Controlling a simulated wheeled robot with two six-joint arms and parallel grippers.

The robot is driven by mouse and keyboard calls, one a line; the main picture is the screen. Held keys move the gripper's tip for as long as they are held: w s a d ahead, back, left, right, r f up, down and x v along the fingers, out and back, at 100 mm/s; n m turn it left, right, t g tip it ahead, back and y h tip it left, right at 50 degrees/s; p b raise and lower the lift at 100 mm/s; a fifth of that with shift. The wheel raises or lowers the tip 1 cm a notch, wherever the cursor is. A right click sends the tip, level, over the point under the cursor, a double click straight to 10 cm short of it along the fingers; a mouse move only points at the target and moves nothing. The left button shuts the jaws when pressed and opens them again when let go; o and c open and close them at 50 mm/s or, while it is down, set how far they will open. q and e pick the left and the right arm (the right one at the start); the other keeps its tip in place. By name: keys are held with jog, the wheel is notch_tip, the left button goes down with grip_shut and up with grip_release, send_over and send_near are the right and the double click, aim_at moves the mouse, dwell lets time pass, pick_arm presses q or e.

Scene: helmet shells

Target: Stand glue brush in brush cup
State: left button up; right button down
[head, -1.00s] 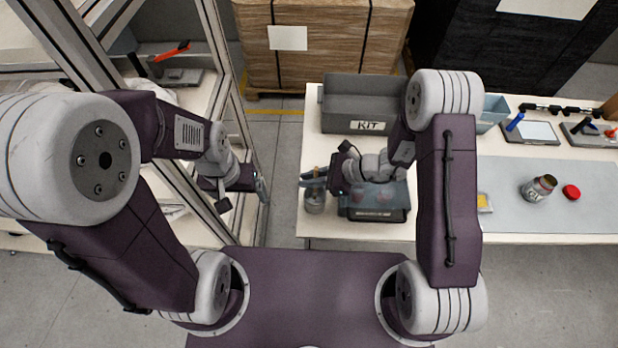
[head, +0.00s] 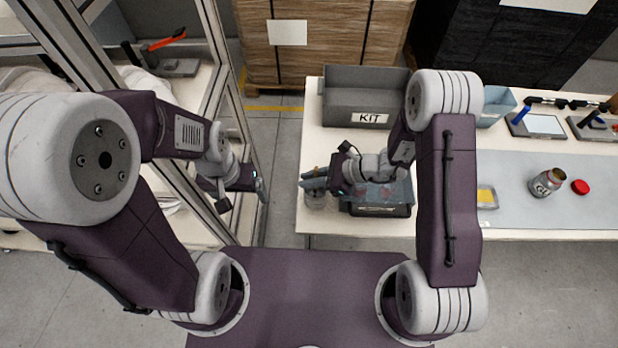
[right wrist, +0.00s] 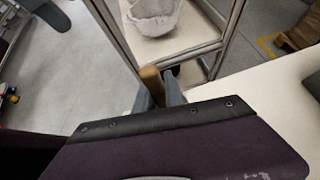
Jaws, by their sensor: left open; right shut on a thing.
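My right gripper (head: 314,180) is shut on the glue brush. The brush's wooden handle (right wrist: 152,82) shows between the fingers in the right wrist view. In the head view the brush is too small and covered to make out, and its bristle end is hidden. The clear brush cup (head: 315,201) stands near the bench's left front corner, right under the right gripper's fingers. I cannot tell whether the brush end is inside the cup. My left gripper (head: 261,188) is open and empty beside the metal rack, left of the bench.
A dark tray (head: 380,211) lies under the right wrist. A grey KIT bin (head: 369,118) stands behind it. A jar (head: 546,182), a red lid (head: 580,187) and a yellow-filled dish (head: 487,197) are to the right. A metal-framed rack (head: 232,120) borders the left side.

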jog(key=shift+f, duration=0.45)
jog(key=c, duration=1.3)
grip_release()
jog(key=shift+c, duration=0.2)
jog(key=v, duration=0.9)
jog(key=shift+b, duration=0.45)
